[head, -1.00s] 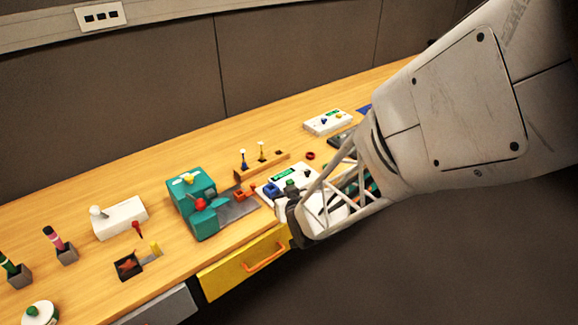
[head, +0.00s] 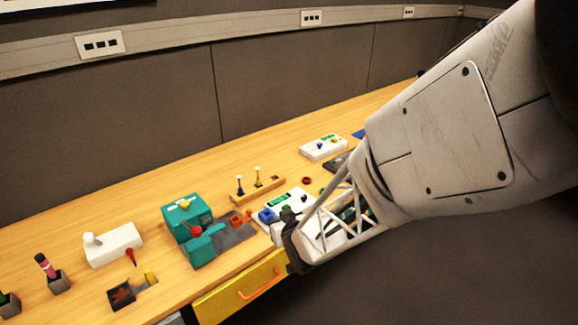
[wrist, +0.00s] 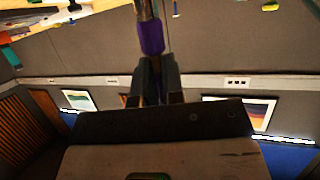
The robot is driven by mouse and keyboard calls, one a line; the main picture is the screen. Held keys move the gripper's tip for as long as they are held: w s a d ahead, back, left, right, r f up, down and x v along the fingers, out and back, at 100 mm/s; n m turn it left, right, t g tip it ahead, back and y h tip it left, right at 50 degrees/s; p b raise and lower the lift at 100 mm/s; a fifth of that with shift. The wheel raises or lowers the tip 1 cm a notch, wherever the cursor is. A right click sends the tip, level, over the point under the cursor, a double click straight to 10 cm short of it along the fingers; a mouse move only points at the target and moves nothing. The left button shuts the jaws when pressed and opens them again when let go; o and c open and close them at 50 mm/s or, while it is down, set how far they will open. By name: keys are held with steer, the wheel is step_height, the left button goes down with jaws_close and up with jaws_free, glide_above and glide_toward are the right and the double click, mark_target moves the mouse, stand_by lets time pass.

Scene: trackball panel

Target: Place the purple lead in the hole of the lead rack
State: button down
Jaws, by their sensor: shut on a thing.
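The purple lead (wrist: 151,38) is between the two fingers of my gripper (wrist: 153,70) in the wrist view, with a pale metallic part beyond it. My gripper is shut on it. In the head view my gripper (head: 291,232) is dark and partly hidden by my own arm, near the front edge of the bench; the lead cannot be made out there. The lead rack (head: 243,196) is a low wooden bar farther back and to the left of my gripper.
A white panel (head: 299,201) with a blue block (head: 267,215) lies between my gripper and the rack. A teal machine (head: 187,213) stands to the left. A yellow drawer (head: 240,287) with an orange handle is below the bench edge. A white box (head: 323,147) sits farther back.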

steer(key=w+a+r+n+g+y, duration=0.2)
steer(key=w+n+y, duration=0.1)
steer(key=w, duration=0.4)
steer(key=w+a+r+n+g+y, duration=0.1)
steer(key=w+a+n+g+y, duration=0.15)
steer(key=w, duration=0.45)
steer(key=w+d+f+n+g+y, duration=0.1)
steer(key=w+d+f+n+g, duration=0.2)
steer(key=w+n+g, duration=0.3)
steer(key=shift+w+f+g, duration=0.35)
steer(key=shift+w+f, duration=0.15)
steer(key=shift+f, duration=0.15)
steer(key=shift+d+y, duration=0.1)
steer(key=shift+y, duration=0.15)
steer(key=w+a, duration=0.2)
steer(key=w, duration=0.5)
steer(key=w+a+f, duration=0.1)
steer(key=w+a, duration=0.2)
steer(key=w, duration=0.5)
steer(key=shift+f, duration=0.25)
steer(key=shift+w+a, duration=0.1)
